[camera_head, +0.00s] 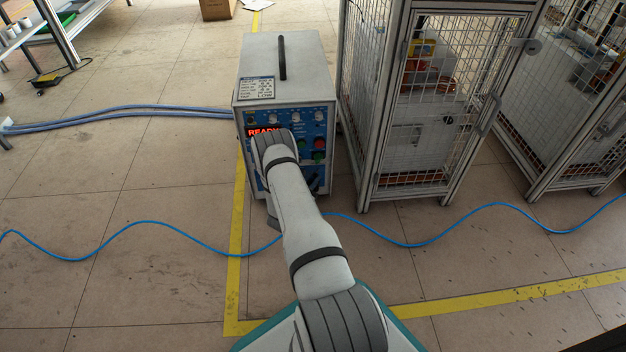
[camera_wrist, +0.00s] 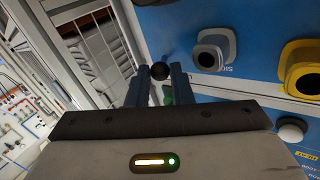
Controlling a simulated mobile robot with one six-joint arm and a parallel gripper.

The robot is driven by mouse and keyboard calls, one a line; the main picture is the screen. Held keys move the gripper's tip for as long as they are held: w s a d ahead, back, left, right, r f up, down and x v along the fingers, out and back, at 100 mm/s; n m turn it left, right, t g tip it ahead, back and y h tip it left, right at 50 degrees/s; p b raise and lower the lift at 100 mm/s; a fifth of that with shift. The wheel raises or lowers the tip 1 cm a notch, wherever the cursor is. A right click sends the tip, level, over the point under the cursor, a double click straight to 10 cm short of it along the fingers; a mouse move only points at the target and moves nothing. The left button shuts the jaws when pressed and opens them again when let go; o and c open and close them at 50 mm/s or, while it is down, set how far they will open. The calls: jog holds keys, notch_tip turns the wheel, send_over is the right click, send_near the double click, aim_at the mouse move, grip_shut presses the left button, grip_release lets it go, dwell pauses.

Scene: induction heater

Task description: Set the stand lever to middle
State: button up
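The induction heater (camera_head: 284,70) is a grey box with a blue front panel and a red lit display in the head view. In the wrist view a black ball knob (camera_wrist: 160,70), seemingly the stand lever's end, shows against the blue panel (camera_wrist: 185,20). My gripper (camera_wrist: 158,74) has its two dark fingers apart, with the knob between or just beyond the fingertips. I cannot tell whether they touch it. The lever's shaft and position are not clear. In the head view my arm hides the gripper and part of the panel.
A grey socket (camera_wrist: 214,49) and a yellow socket (camera_wrist: 301,70) stick out of the panel right of the fingers. A mesh cage (camera_head: 410,110) stands close to the heater's right. A blue cable (camera_head: 150,223) crosses the floor in front. The floor at left is mostly clear.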

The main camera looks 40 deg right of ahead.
grip_shut()
jog(key=shift+s+t, duration=0.1)
jog(key=shift+t, duration=0.2)
jog(key=shift+s+d+n+t+y+p, duration=0.25)
jog(key=shift+s+d+n+t+y, duration=0.3)
jog(key=shift+n+t+y, duration=1.2)
jog(key=shift+s+d+n+t+y+p, duration=0.25)
jog(key=shift+d+n+t+y, duration=0.5)
jog(key=shift+n+t+y, duration=1)
jog(key=shift+s+d+n+t+y+p, duration=0.2)
jog(key=shift+s+d+n+t+y, duration=0.4)
jog(key=shift+n+t+y, duration=1.15)
jog(key=shift+w+d+g+y, duration=0.1)
jog(key=shift+g+y, duration=0.25)
jog(key=shift+y, duration=0.1)
jog(key=shift+o, duration=2)
grip_release()
